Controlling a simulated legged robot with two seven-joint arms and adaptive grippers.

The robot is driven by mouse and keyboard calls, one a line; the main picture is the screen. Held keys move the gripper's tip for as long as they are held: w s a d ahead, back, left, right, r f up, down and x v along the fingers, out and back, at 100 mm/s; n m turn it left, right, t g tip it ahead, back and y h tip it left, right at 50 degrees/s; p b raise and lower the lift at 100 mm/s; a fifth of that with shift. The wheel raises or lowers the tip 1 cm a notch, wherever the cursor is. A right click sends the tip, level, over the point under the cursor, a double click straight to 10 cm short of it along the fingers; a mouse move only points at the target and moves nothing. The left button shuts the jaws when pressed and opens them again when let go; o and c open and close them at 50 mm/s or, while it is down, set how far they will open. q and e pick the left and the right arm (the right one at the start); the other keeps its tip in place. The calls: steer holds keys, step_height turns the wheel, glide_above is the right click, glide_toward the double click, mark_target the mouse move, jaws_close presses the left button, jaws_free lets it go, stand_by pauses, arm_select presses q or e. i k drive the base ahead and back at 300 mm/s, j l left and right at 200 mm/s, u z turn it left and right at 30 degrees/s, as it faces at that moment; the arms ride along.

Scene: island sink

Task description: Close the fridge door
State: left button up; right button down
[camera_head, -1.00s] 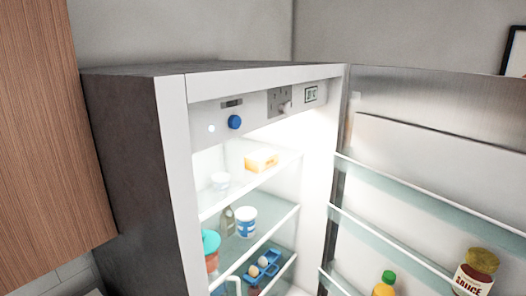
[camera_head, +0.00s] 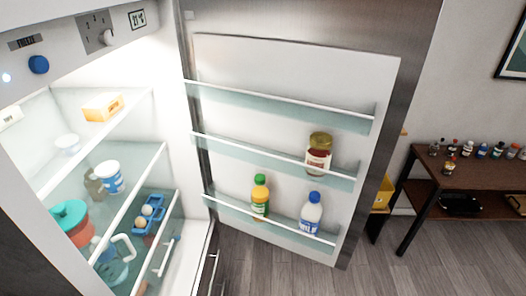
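The fridge door (camera_head: 290,62) stands wide open on the right of the fridge, with its inner side towards me. Its shelves hold a sauce jar (camera_head: 319,153), a bottle with a green cap (camera_head: 260,197) and a milk bottle (camera_head: 311,214). The lit fridge body (camera_head: 184,262) fills the left of the view. Inside are a yellow-orange box (camera_head: 103,107), a white-and-blue tub (camera_head: 109,177), a blue egg holder (camera_head: 150,212) and a jug with a teal lid (camera_head: 72,222). Neither of my grippers is in view.
A dark wooden side table (camera_head: 461,190) with several small bottles stands to the right, beyond the door. A yellow object (camera_head: 383,193) is partly hidden behind the door. Bare wooden floor (camera_head: 300,272) shows below the door.

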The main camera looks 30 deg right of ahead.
mark_target(265, 77)
steer(key=l+u, duration=0.15)
steer(key=l, duration=0.3)
steer(key=l+u, duration=0.15)
steer(key=l, duration=0.3)
steer(key=k+l+u, duration=0.15)
steer(key=l, duration=0.3)
steer(key=l+u, duration=0.15)
steer(key=l, duration=0.3)
steer(key=k+l+u, duration=0.15)
steer(key=l, duration=0.25)
steer(key=l+u, duration=0.25)
steer(key=l, duration=0.4)
steer(key=l+u, duration=0.25)
steer(key=l, duration=0.4)
steer(key=l+u, duration=0.3)
steer(key=l, duration=0.35)
steer(key=k+l+u, duration=0.25)
steer(key=l, duration=0.35)
steer(key=i, duration=0.1)
